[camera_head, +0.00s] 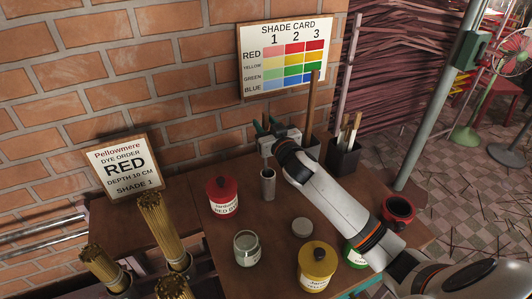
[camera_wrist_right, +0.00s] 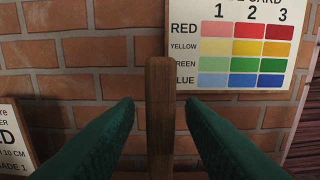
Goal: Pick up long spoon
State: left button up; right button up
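A long wooden handle, which I take for the long spoon (camera_head: 312,98), stands upright at the back of the table in front of the shade card. My right gripper (camera_head: 267,126) is at the back of the table, left of the handle in the head view. In the right wrist view its green fingers are open, and the handle (camera_wrist_right: 160,120) shows between them with a gap on each side. How deep it lies between them I cannot tell. My left gripper is not in view.
The shade card (camera_head: 293,55) hangs on the brick wall behind. A metal cup (camera_head: 268,184), a red jar (camera_head: 222,196), a glass jar (camera_head: 247,247) and a yellow jar (camera_head: 317,267) stand on the table. A dark holder with tools (camera_head: 343,157) is right of the handle.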

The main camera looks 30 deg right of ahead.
grip_shut()
jog(key=shift+r, duration=0.1)
